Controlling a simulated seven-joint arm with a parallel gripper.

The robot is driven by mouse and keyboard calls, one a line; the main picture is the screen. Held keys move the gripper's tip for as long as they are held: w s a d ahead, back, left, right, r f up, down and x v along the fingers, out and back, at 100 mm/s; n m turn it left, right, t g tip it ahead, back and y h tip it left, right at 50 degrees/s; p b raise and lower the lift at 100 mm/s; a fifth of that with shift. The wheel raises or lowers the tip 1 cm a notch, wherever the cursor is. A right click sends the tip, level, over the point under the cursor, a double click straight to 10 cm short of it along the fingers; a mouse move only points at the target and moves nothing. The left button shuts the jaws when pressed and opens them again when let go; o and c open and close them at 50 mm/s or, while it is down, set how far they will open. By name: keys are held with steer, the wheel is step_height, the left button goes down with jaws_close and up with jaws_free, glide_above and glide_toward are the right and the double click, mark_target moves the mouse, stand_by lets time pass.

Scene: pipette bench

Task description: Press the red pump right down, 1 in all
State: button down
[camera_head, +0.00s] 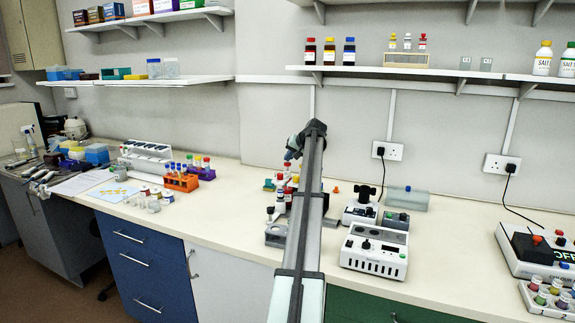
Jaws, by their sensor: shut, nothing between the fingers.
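A cluster of small pump bottles (280,203) stands on the bench, partly hidden behind my arm. Small red and teal tops show among them. My gripper (290,156) is at the far end of my arm, above the cluster, small and partly hidden. It looks shut and empty. It appears apart from the tops, but the exact gap cannot be told.
A white instrument (375,252) and smaller devices stand right of my arm. An orange rack of tubes (182,182) stands left. A shelf (420,70) with bottles runs above. Bare bench (225,215) lies left of the cluster.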

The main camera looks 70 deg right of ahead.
mark_target(289, 164)
steer(key=shift+f, duration=1.15)
stand_by(1.1)
steer(key=shift+r, duration=0.1)
stand_by(0.3)
steer(key=shift+r, duration=1.5)
steer(key=shift+r, duration=0.1)
steer(key=shift+r, duration=2.45)
